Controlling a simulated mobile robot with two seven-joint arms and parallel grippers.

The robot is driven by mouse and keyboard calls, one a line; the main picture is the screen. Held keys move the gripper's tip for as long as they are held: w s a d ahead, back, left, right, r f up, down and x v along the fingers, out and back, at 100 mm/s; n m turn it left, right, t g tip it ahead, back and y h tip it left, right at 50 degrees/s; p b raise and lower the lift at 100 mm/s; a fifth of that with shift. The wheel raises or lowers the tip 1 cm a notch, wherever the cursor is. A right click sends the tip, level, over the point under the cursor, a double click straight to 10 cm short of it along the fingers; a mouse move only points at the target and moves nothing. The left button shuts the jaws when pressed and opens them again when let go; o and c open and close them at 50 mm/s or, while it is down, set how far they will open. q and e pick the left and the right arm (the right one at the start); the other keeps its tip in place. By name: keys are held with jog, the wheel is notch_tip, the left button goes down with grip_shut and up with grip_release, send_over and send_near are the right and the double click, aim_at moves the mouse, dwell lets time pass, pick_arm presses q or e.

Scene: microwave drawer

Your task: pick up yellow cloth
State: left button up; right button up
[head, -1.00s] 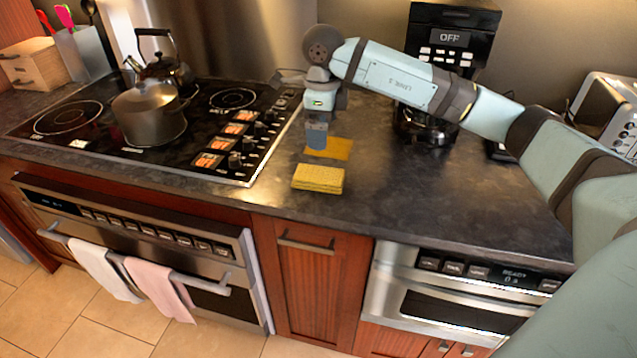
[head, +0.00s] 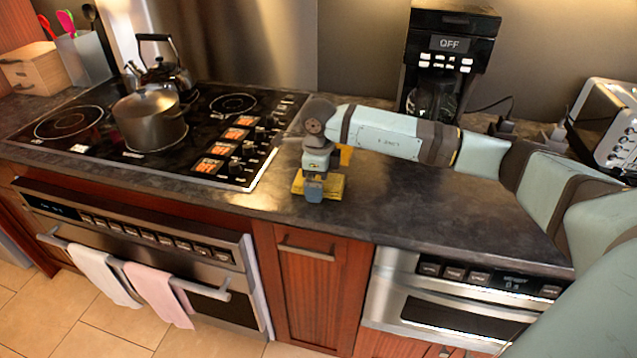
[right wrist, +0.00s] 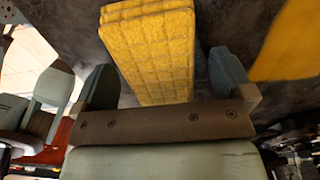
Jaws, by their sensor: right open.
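A thick yellow cloth (head: 335,187), folded in layers, lies near the counter's front edge. My right gripper (head: 313,188) points down over it and partly hides it in the head view. In the right wrist view, the quilted yellow cloth (right wrist: 150,50) shows between the two spread fingers of my right gripper (right wrist: 162,66). There is a visible gap on the right finger's side, and the gripper is open. A flatter, darker yellow piece (head: 346,154) lies just behind, mostly hidden by my wrist; it also shows in the right wrist view (right wrist: 288,45). My left gripper is out of view.
The cooktop (head: 110,115) with a pot (head: 150,122) and a kettle (head: 160,68) is to the left. A coffee maker (head: 450,50) stands behind my arm, and a toaster (head: 610,125) is at the right. The counter (head: 430,200) right of the cloth is clear.

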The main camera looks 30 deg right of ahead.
jog(key=shift+f, duration=0.15)
jog(key=c, duration=1)
notch_tip(320, 180, up, 20)
jog(key=shift+o, duration=0.4)
